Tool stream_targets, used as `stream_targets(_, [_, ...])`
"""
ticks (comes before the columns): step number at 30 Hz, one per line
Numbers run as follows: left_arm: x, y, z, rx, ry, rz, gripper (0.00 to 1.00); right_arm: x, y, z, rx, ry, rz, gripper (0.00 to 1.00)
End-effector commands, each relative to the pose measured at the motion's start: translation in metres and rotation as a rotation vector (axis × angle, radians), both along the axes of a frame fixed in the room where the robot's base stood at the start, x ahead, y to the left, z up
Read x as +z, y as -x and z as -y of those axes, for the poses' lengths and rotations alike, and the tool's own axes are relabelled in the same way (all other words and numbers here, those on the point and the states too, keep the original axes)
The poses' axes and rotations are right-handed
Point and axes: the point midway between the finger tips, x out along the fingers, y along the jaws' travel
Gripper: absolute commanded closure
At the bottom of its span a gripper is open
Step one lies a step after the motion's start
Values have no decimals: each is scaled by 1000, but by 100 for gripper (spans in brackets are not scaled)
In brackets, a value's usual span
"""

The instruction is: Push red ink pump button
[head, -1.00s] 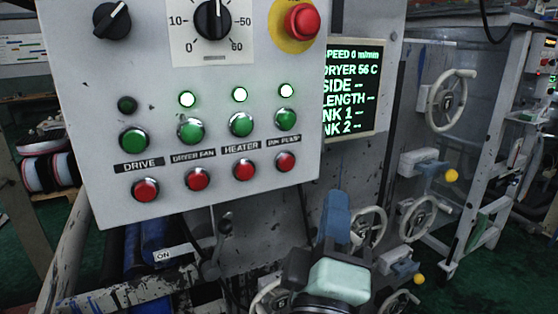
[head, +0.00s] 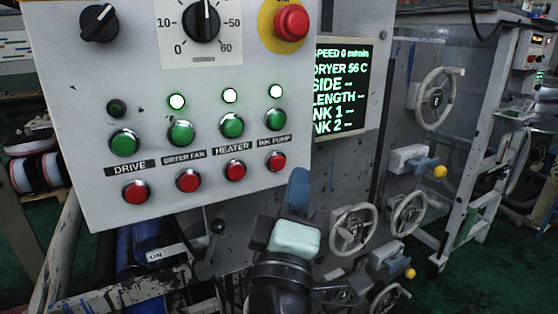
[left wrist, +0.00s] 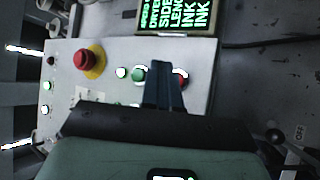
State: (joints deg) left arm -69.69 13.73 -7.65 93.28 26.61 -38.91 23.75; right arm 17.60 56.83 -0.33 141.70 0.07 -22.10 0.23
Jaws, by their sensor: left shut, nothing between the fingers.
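The red ink pump button (head: 276,162) is at the lower right of the grey control panel (head: 90,195), under the INK PUMP label and a green button (head: 275,120). The lamp (head: 276,91) above that green button is lit. My left gripper (head: 299,188), with blue fingers and a pale green hand, is shut and empty, just below and right of the red button in the head view. In the left wrist view the fingers (left wrist: 161,70) point at the button row; a red button (left wrist: 182,78) shows partly behind them. I cannot tell any contact. My right gripper is out of view.
Other red and green buttons sit left on the panel, with a red emergency stop (head: 291,22) above. A green-text screen (head: 343,88) stands right of the panel. A lever (head: 212,245) projects below it. Handwheels (head: 437,98) and yellow-knobbed handles (head: 438,171) are further right.

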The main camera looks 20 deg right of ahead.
Motion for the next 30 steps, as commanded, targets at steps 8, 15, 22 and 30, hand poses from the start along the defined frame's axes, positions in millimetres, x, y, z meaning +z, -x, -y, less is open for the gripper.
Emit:
stream_targets(8, [-1, -23, -2, 1, 1, 0, 100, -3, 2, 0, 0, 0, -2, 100])
stream_targets(15, [0, -25, -2, 0, 0, 0, 100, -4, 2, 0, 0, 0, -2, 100])
stream_targets(22, [0, -25, -2, 0, 0, 0, 100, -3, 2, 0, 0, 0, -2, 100])
stream_targets(30, [0, -25, -2, 0, 0, 0, 100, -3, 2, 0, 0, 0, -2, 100])
